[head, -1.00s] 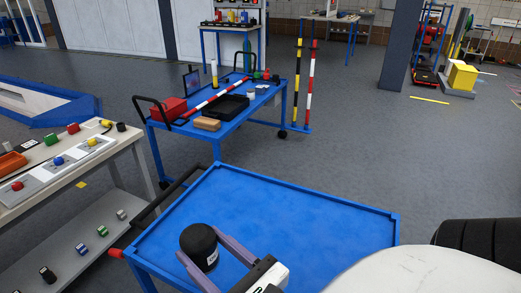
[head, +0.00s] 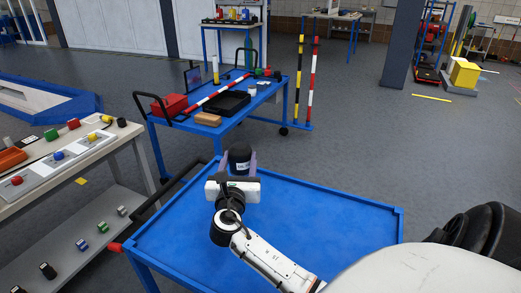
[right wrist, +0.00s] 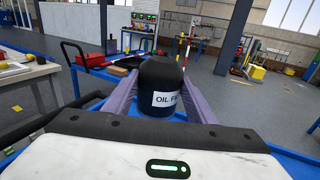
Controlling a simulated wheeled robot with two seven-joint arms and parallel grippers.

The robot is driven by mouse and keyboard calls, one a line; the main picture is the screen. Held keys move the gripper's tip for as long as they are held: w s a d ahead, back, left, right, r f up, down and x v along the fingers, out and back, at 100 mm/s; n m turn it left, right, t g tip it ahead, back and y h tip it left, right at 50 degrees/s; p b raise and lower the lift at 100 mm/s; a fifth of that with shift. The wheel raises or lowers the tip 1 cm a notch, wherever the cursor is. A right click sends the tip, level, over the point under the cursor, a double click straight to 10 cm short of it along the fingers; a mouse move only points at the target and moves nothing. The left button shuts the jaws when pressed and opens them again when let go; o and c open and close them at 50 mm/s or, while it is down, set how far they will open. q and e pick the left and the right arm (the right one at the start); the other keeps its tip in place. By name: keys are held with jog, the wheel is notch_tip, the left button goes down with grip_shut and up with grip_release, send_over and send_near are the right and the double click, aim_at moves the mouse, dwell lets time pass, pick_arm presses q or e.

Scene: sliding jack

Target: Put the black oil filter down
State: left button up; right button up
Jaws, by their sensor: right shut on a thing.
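The black oil filter (head: 240,155) is a dark cylinder with a white label. It stands upright between the fingers of my right gripper (head: 239,161), which is shut on it. In the head view it appears at the far left end of the near blue cart (head: 330,220); whether its base touches the cart top is hidden by the gripper. In the right wrist view the filter (right wrist: 161,84) sits between the two purple-grey fingers, its label reading "OIL FI…" facing the camera. My left gripper is not in view.
The near cart's top is otherwise bare, with a raised rim. Behind it stands another blue cart (head: 222,129) with a red box (head: 169,106), a black tray (head: 227,104) and a tan block (head: 208,119). A bench (head: 105,160) with coloured parts is at left.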

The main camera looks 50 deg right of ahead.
aim_at(240, 174)
notch_tip(240, 174, down, 5)
jog(key=shift+b, duration=0.45)
notch_tip(240, 174, down, 3)
jog(key=shift+f+b, duration=0.15)
jog(key=shift+b, duration=0.2)
jog(key=o, duration=1.3)
jog(key=shift+f, duration=0.15)
